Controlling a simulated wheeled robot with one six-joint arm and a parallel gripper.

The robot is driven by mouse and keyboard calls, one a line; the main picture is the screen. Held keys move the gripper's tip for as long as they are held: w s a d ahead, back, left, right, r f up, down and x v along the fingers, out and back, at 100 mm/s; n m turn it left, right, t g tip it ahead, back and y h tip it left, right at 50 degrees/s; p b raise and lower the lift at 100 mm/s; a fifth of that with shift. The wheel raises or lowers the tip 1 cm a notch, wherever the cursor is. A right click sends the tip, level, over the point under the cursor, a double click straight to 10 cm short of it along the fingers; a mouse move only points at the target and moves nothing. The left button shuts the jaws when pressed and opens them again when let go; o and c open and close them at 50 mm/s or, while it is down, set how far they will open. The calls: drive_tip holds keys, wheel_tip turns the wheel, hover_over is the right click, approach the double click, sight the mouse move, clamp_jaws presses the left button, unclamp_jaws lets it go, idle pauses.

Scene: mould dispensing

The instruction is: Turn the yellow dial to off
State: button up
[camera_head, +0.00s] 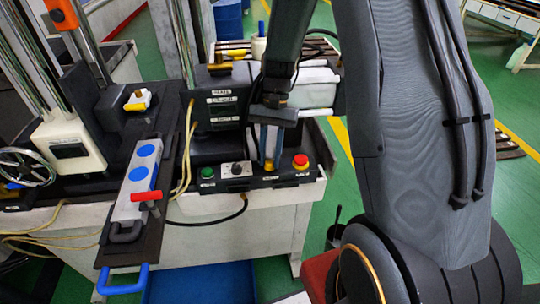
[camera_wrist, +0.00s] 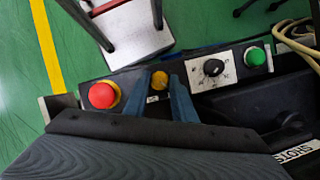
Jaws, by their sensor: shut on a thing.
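The yellow dial (camera_wrist: 158,81) sits on the dark control panel between the red button and the dial with a white plate. My gripper (camera_wrist: 157,88) is at the dial, with one blue finger on each side of it, and is shut on it. In the head view my gripper (camera_head: 268,152) points down at the panel, and only a bit of the yellow dial (camera_head: 269,166) shows at the fingertips. The fingers hide its markings, so I cannot read its setting.
A red button (camera_head: 300,161) stands close right of my gripper in the head view. A black knob on a white plate (camera_head: 236,170) and a green button (camera_head: 207,172) are to the left. A tray with blue discs (camera_head: 143,172) lies further left.

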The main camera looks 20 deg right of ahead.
idle(0.3)
drive_tip(key=o, duration=1.1)
drive_tip(key=shift+c, duration=0.2)
drive_tip(key=b+v, duration=0.2)
drive_tip(key=v, duration=0.5)
drive_tip(key=shift+w+r, duration=0.2)
drive_tip(key=shift+r, duration=0.15)
drive_tip(key=s+a+n+t+h, duration=0.2)
drive_tip(key=s+n+t, duration=0.3)
drive_tip(key=s, duration=0.7)
drive_tip(key=shift+s+f+n, duration=0.15)
drive_tip(key=shift+s+n, duration=0.1)
drive_tip(key=shift+n, duration=0.55)
